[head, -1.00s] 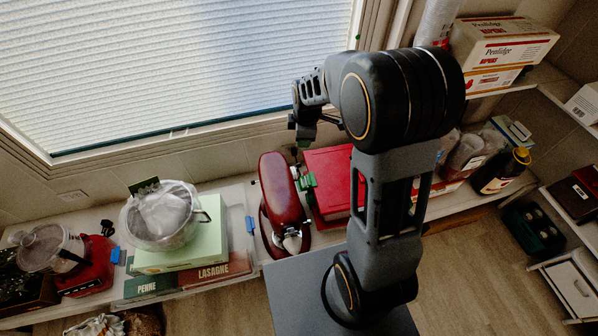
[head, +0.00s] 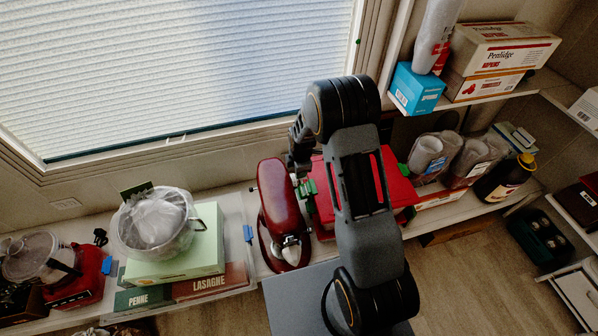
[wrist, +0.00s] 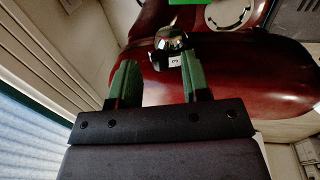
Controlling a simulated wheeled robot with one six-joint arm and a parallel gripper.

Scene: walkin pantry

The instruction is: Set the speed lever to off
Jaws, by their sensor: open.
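The red stand mixer (head: 281,205) stands on the shelf below the window. In the wrist view its glossy red body (wrist: 240,75) fills the middle. A dark, shiny round knob (wrist: 172,40), which looks like the speed lever's end, sits on its side with a small white label (wrist: 175,61) beneath. My gripper (wrist: 158,75) is open, its two green fingers pointing at the mixer with the knob just beyond and between their tips. I cannot tell whether a finger touches it. In the head view my gripper (head: 307,188) is at the mixer's right side.
A red box (head: 400,190) stands right of the mixer, partly behind my arm. Jars and a dark bottle (head: 503,178) stand farther right.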

